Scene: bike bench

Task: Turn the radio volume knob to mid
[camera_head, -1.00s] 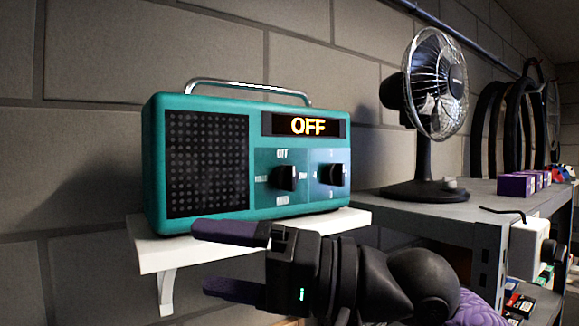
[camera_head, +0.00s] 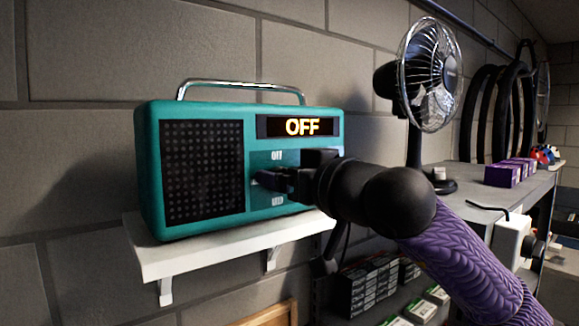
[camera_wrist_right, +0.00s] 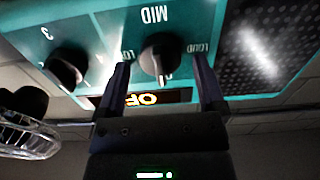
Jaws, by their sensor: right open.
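The teal radio (camera_head: 190,107) stands on a white wall shelf, and its display (camera_head: 297,126) reads OFF. In the right wrist view, the black volume knob (camera_wrist_right: 160,55) is on the panel beside the printed word MID; its light pointer faces away from MID. My right gripper (camera_head: 270,180) is at the radio's front, hiding the knob in the head view. In the right wrist view its open fingers (camera_wrist_right: 160,82) stand on either side of the knob, with visible gaps; contact is not seen. My left gripper is not in view.
A second black knob (camera_wrist_right: 65,68) sits beside the volume knob. The white shelf (camera_head: 160,262) is otherwise clear at its front edge. A black fan (camera_head: 428,80) stands to the right on a grey bench (camera_head: 475,205), with purple boxes (camera_head: 502,176) behind.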

